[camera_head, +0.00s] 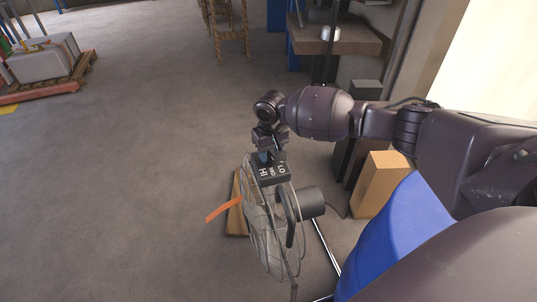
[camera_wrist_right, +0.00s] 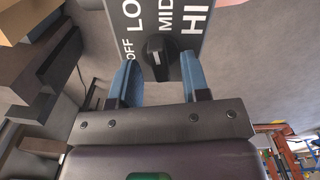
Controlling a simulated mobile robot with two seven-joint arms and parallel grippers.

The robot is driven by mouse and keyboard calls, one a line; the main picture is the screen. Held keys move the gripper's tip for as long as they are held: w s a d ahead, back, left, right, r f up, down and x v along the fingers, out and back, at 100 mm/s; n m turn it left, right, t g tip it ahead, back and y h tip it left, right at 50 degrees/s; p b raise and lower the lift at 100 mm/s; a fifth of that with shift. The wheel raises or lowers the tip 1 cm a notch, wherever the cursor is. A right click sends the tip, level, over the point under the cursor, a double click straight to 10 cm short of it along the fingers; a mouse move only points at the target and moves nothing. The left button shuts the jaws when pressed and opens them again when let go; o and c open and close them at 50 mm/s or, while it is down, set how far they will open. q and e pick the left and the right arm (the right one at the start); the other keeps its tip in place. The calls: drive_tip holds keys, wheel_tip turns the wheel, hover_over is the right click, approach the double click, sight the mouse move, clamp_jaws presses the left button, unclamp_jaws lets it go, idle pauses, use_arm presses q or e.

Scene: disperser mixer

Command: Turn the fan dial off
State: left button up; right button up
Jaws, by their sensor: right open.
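The fan (camera_head: 262,226) has a round wire cage and a dark motor housing, and stands below my right arm in the head view. On its top is a dark control box (camera_head: 268,178) with white speed lettering. In the right wrist view the grey label plate (camera_wrist_right: 202,42) reads OFF, LO, MID and HI. The black fan dial (camera_wrist_right: 157,55) has a white mark; its exact setting is unclear. My right gripper (camera_wrist_right: 160,78) is open, its blue fingers on either side of the dial in that view; contact cannot be told. In the head view the right gripper (camera_head: 266,157) is just above the box.
An orange strip (camera_head: 224,210) sticks out left of the fan. A pallet with a grey case (camera_head: 45,60) is at the far left.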

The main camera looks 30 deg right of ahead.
drive_tip(key=shift+f, duration=0.45)
clamp_jaws()
